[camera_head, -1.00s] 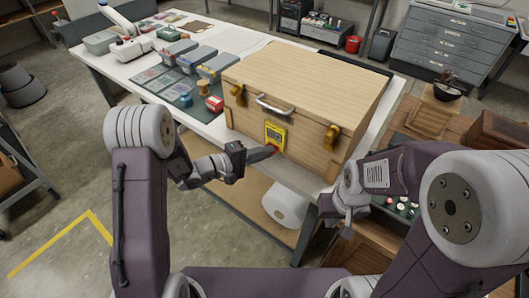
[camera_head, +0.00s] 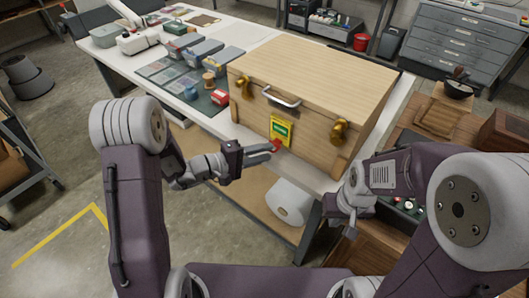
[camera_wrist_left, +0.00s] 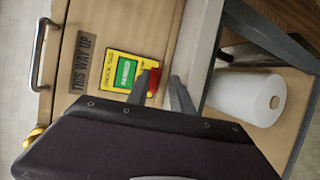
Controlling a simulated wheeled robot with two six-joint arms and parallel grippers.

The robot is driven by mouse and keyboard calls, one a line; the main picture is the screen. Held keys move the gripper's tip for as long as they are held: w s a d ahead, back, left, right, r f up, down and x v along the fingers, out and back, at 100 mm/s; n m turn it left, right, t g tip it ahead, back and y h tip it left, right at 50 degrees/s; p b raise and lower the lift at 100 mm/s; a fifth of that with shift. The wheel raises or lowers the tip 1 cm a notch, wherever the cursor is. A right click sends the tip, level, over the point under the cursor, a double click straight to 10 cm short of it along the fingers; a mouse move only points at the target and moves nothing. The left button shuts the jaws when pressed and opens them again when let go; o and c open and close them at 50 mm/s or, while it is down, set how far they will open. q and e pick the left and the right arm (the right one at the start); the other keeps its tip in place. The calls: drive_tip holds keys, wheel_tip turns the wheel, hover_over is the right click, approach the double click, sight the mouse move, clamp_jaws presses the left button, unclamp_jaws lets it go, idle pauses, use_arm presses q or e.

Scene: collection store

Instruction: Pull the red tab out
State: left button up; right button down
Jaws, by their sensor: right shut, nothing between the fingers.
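A yellow indicator label (camera_head: 289,129) with a green window is on the front of a wooden case. The left wrist view also shows the label (camera_wrist_left: 108,82). The red tab (camera_head: 277,145) sticks out at the label's lower edge; it also shows in the left wrist view (camera_wrist_left: 154,82). My left gripper (camera_head: 270,151) is open, its fingertips just in front of the tab. In the left wrist view the fingers (camera_wrist_left: 160,85) stand apart with the tab seen between them; contact cannot be told. My right gripper (camera_head: 351,230) is shut and empty, low at the right.
The wooden case (camera_head: 318,70), with a metal handle and brass latches, stands on a white table (camera_head: 110,60). Bins and a small red box (camera_head: 219,97) are to its left. A white roll (camera_head: 289,203) lies on the shelf below. Wooden boxes stand at the right.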

use_arm(q)
drive_tip(key=v, duration=0.8)
drive_tip(key=shift+s+a+b, duration=0.2)
drive_tip(key=shift+a+b, duration=0.1)
